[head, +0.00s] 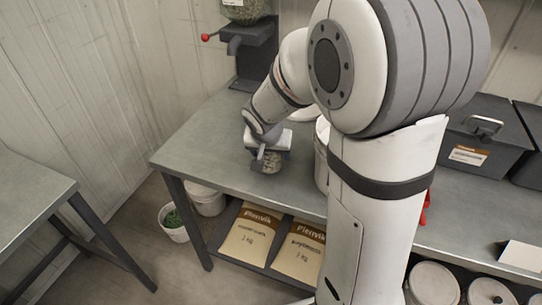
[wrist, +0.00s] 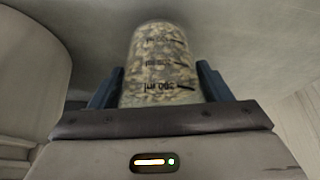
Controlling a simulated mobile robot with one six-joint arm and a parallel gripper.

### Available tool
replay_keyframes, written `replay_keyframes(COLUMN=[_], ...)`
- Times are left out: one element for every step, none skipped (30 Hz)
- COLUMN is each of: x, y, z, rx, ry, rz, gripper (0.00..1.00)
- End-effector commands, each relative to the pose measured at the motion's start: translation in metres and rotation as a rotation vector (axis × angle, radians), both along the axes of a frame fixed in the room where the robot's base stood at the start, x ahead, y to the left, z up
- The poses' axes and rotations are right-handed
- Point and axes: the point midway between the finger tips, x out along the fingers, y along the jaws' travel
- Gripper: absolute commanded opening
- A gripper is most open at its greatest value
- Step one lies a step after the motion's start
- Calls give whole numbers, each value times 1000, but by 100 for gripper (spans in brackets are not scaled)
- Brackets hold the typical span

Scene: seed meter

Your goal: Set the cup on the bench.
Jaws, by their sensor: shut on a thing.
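The clear measuring cup (wrist: 160,62) is filled with pale seeds and has dark ml marks on its side. My gripper (wrist: 160,88) is shut on it, one finger on each side. In the head view the cup (head: 271,164) shows below my gripper (head: 266,152), over the left part of the grey bench (head: 218,130). It looks upright and close to the bench top. I cannot tell whether its base touches the bench. My gripper hides its upper part in the head view.
A seed dispenser (head: 254,50) with a red-knobbed lever stands at the bench's back left. A white bucket (head: 321,155) stands right of the cup, partly behind my arm. A dark lidded box (head: 478,140) is at the right. Bench top left of the cup is clear.

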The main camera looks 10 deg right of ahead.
Motion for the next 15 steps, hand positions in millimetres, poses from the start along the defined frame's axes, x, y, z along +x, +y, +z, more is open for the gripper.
replay_keyframes(x=[0, 0, 0, 0, 0, 0, 0, 0, 0, 0, 0, 0, 0, 0, 0], y=[0, 0, -1, -1, -1, -1, -1, -1, -1, -1, -1, -1, -2, -2, -2], z=[-10, -13, -15, -15, -15, -14, -14, -14, -14, -14, -15, -16, -17, -18, -17], rx=[0, 1, -1, 0, 0, 0, 0, 0, 0, 0, 1, 1, 1, 1, 0], ry=[2, 2, 1, 0, -1, -1, -1, -1, -1, -1, -1, -1, -1, -1, 0], rz=[1, 0, 1, 0, -1, -1, -2, -2, -2, -2, -3, -3, -3, -3, -3], gripper=[40, 40, 40, 40, 40, 40, 40, 40, 40, 40, 40, 40, 40, 40, 73])
